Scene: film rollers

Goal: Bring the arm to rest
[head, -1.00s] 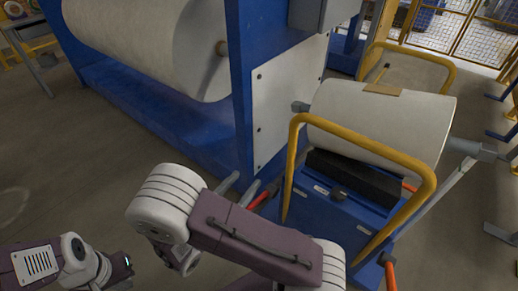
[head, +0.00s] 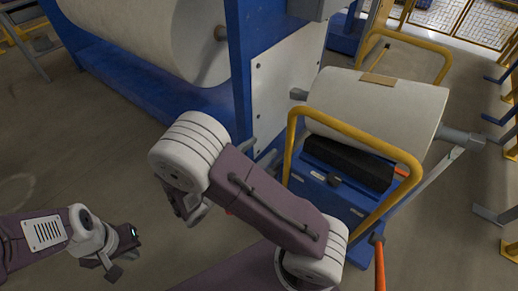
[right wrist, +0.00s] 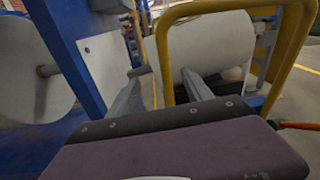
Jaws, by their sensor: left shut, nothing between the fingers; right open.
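My left gripper (head: 113,271) is at the lower left of the head view, shut and empty, low over bare floor. My right arm fills the lower middle of the head view, its white elbow (head: 190,148) high and its purple link running down to the right. My right gripper's two grey fingers show in the right wrist view (right wrist: 162,74), apart with nothing between them. They point towards the cart and roll. In the head view most of the right gripper is hidden behind the arm.
A blue cart (head: 330,198) with yellow handles (head: 365,138) carries a white film roll (head: 375,110), close right of my right arm. A blue machine frame (head: 238,75) with a large white roll (head: 140,35) stands ahead. The floor (head: 95,150) at left is clear.

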